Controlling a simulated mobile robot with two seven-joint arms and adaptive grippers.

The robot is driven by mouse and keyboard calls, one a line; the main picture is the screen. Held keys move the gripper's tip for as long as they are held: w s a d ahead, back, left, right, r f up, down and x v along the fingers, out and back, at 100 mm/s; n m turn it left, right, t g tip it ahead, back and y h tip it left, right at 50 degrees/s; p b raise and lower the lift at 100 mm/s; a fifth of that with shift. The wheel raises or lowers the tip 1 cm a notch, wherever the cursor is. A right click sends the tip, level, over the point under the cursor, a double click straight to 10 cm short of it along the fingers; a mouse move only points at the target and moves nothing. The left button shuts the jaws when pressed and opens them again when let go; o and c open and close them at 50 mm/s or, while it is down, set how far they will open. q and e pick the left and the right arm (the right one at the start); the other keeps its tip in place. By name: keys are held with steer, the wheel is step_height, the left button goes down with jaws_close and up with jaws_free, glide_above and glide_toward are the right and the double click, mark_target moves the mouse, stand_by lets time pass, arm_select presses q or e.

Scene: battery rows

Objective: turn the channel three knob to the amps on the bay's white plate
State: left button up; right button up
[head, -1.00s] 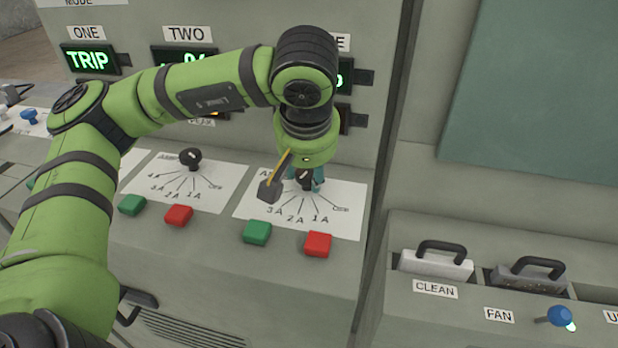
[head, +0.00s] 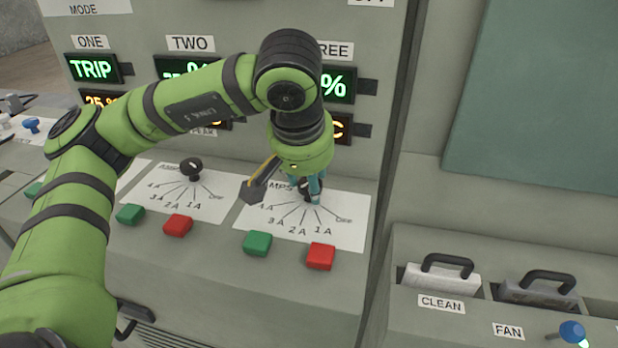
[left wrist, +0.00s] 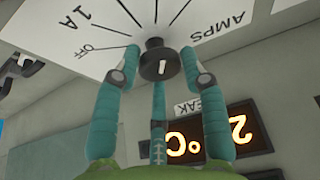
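The channel three knob (head: 308,192) is black and stands on a white dial sheet (head: 348,226) marked AMPS, 4 A, 3 A, 2 A, 1 A and OFF. My left gripper (head: 306,184) is over it, its teal fingers pointing down. In the left wrist view the three fingers (left wrist: 160,62) close around the knob (left wrist: 159,65) and appear to touch its sides. A white mark shows on the knob's face; I cannot tell which dial line it points to. My right gripper is not in view. No bay plate giving an amps value is identifiable.
Green (head: 257,243) and red (head: 320,256) buttons sit just below the dial. The channel two knob (head: 191,168) stands to the left. Displays are above, partly behind my arm.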

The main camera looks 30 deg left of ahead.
arm_select(q)
steer(key=shift+o, duration=1.2)
steer(key=shift+w+a+r, duration=0.1)
steer(key=shift+w+r, duration=0.05)
steer(key=shift+r, duration=0.05)
steer(key=shift+f, duration=0.1)
steer(key=v, duration=1.2)
